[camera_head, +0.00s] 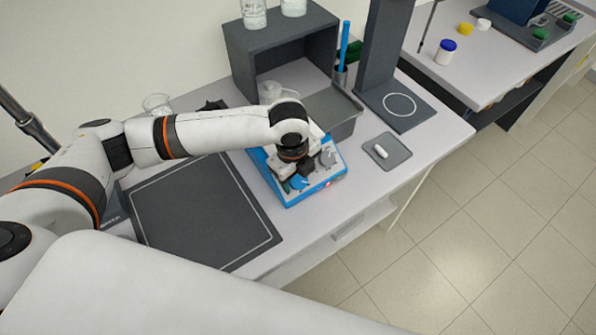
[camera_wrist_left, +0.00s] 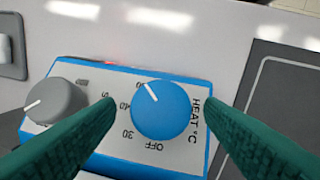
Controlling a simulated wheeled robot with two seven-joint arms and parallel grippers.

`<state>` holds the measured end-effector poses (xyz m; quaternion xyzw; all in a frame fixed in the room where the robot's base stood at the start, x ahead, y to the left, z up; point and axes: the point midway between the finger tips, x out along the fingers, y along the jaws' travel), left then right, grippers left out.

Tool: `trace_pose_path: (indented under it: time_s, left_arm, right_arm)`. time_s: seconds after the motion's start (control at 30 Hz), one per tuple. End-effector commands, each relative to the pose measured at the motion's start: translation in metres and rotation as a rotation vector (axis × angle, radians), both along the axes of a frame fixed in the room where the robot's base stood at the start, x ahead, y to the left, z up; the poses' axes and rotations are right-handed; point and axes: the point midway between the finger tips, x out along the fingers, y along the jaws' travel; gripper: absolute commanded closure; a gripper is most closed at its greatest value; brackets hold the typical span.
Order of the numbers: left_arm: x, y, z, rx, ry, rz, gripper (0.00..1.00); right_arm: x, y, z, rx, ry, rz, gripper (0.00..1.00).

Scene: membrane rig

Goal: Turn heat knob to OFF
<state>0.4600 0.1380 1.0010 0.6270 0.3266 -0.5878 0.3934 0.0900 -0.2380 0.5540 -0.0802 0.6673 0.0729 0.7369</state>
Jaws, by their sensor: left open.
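The blue heat knob (camera_wrist_left: 163,112) sits on the white face of a blue-edged hot plate (camera_head: 322,185). In the left wrist view its white pointer mark points up and left, away from the OFF label at the bottom. It points towards a partly hidden number above the 40. A grey knob (camera_wrist_left: 58,102) is beside it on the same panel. My left gripper (camera_wrist_left: 160,106) is open, its green fingers on either side of the blue knob. A gap shows between each fingertip and the knob. My right gripper is not in view.
A dark square mat (camera_head: 200,210) lies left of the hot plate. A dark open-fronted box (camera_head: 245,62) stands behind it. A small grey tray (camera_head: 398,143) with a white piece lies to the right, near the bench edge. A dark stand (camera_head: 385,50) rises behind that tray.

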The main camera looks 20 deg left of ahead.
Motion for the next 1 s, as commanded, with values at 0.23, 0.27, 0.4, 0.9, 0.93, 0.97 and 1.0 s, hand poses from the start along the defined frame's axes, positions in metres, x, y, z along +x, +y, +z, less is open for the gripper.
trace_pose_path:
  time_s: [0.23,0.27,0.4,0.9,0.93,0.97,1.0]
  left_arm:
    - [0.000,0.000,-0.008,0.001,-0.001,-0.001,0.37]
    - [0.000,0.000,-0.008,0.001,-0.001,-0.001,0.37]
    - [0.000,0.000,-0.008,0.000,0.000,0.000,0.40]
    - [0.000,0.000,-0.007,-0.008,-0.008,0.016,0.82]
    - [0.000,0.000,-0.006,-0.010,-0.011,0.023,0.82]
    - [0.000,0.000,-0.006,-0.014,-0.014,0.030,0.82]
    - [-0.001,0.000,-0.006,-0.019,-0.021,0.042,0.82]
  right_arm:
    - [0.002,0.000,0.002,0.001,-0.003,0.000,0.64]
    - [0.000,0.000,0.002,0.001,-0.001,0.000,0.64]
    - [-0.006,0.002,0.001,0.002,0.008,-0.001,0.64]
    - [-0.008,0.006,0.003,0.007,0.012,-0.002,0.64]
    - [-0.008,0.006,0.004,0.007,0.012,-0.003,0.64]
    - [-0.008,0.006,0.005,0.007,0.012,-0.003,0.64]
    - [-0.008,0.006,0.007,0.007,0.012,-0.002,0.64]
